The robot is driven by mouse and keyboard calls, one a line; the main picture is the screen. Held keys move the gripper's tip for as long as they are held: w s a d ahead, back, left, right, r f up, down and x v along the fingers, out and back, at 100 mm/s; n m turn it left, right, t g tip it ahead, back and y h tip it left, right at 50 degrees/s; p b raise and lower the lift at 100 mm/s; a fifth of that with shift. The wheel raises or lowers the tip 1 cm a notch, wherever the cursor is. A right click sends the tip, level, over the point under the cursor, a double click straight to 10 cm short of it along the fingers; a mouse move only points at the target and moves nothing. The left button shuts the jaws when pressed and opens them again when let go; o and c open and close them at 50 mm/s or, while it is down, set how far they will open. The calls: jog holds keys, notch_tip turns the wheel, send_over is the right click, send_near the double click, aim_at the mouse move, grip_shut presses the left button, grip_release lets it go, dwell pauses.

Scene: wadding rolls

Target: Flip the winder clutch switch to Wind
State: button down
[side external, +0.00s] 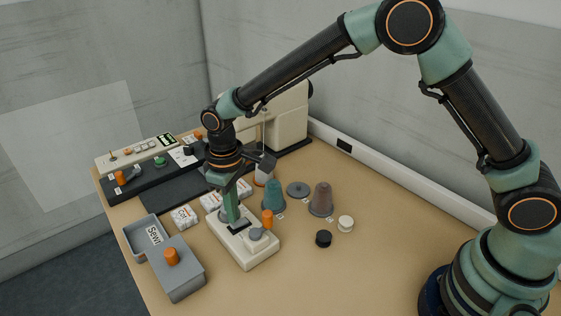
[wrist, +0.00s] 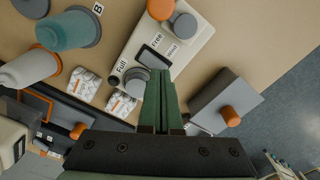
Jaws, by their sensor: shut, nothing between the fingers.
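The cream winder (side external: 243,248) sits on the table under my gripper. Its top carries labels reading Free and Wind beside a dark rectangular switch area (wrist: 153,57), and a Full label near a grey round knob (wrist: 137,81). An orange knob (wrist: 160,9) and a grey disc (wrist: 185,25) are at its other end. My gripper (side external: 232,221) points down with its green fingers shut and empty. In the wrist view the fingertips (wrist: 160,74) are close to the switch area and the grey knob; I cannot tell whether they touch. The switch's position is not readable.
A grey box with an orange knob (side external: 171,256) and an open grey tray (side external: 138,226) stand left of the winder. White packets (side external: 184,217), a teal cone (side external: 274,195) and a brown cone (side external: 321,199) stand nearby. The sewing machine (side external: 288,115) is behind.

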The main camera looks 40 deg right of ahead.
jog(key=shift+f, duration=0.9)
dwell(0.3)
jog(key=shift+r, duration=3.55)
jog(key=shift+r, duration=0.1)
jog(key=s+d+r+m+t, duration=0.1)
jog(key=d+r, duration=0.5)
jog(key=r, duration=0.1)
jog(key=s+d+r+m+t, duration=0.2)
jog(key=s+d+r, duration=0.1)
jog(key=s+d, duration=0.3)
jog(key=s+d+r+m+t, duration=0.2)
jog(key=s+d+r+m, duration=0.1)
jog(key=s+d, duration=0.4)
jog(key=d, duration=0.2)
jog(key=shift+s+d+t, duration=0.2)
jog(key=shift+d+t, duration=0.1)
